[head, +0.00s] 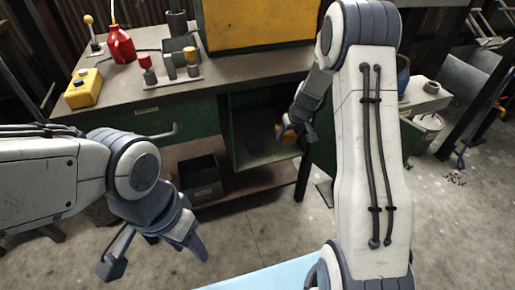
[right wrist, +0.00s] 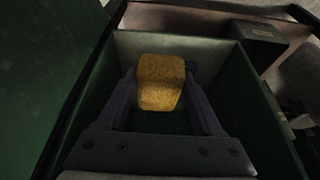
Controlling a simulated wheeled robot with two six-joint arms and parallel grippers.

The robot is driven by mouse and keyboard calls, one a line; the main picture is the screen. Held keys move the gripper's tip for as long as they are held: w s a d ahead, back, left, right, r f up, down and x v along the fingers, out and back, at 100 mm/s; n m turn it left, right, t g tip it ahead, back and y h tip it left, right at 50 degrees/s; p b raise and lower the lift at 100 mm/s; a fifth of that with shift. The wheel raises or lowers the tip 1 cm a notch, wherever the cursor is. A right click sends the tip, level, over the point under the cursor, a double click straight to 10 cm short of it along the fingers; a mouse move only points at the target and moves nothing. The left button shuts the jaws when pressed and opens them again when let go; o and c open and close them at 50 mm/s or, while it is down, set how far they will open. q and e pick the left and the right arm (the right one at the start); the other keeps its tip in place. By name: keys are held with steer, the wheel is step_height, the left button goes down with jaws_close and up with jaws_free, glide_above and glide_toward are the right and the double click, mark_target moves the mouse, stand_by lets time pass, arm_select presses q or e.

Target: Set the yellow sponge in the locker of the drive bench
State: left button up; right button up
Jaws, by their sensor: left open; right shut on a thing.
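The yellow sponge (right wrist: 160,82) is held between the two fingers of my right gripper (right wrist: 163,92), which is shut on it. In the head view the sponge (head: 287,134) shows as a small patch at the mouth of the open locker (head: 252,150). The locker is the green compartment under the bench top (head: 135,92), and its green walls surround the sponge in the right wrist view. Whether the sponge touches the locker floor cannot be told. My left gripper (head: 152,254) is open and empty in front of the bench, over the floor.
The locker door (head: 322,150) stands open at the right. A dark bin (head: 202,180) sits on the lower shelf left of the locker. On the bench top are a red oil can (head: 121,46), a yellow button box (head: 83,90) and a peg stand (head: 172,75).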

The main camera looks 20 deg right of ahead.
steer(key=d+f+b, duration=0.1)
steer(key=d+f, duration=0.1)
steer(key=d+f+b, duration=0.1)
steer(key=shift+w+d+f+b, duration=0.2)
steer(key=shift+w+b, duration=0.1)
steer(key=shift+b, duration=0.05)
steer(key=shift+w+f, duration=0.1)
steer(key=shift+w, duration=0.05)
steer(key=b, duration=0.3)
glide_above(271, 147)
steer(key=s, duration=0.2)
steer(key=f, duration=0.6)
steer(key=shift+w+d+f, duration=0.15)
steer(key=shift+w+f, duration=0.1)
steer(key=shift+f, duration=0.15)
step_height(271, 147, down, 4)
steer(key=shift+f+b, duration=0.1)
steer(key=shift+b, duration=0.75)
steer(key=o, duration=1.2)
arm_select(q)
step_height(271, 147, down, 9)
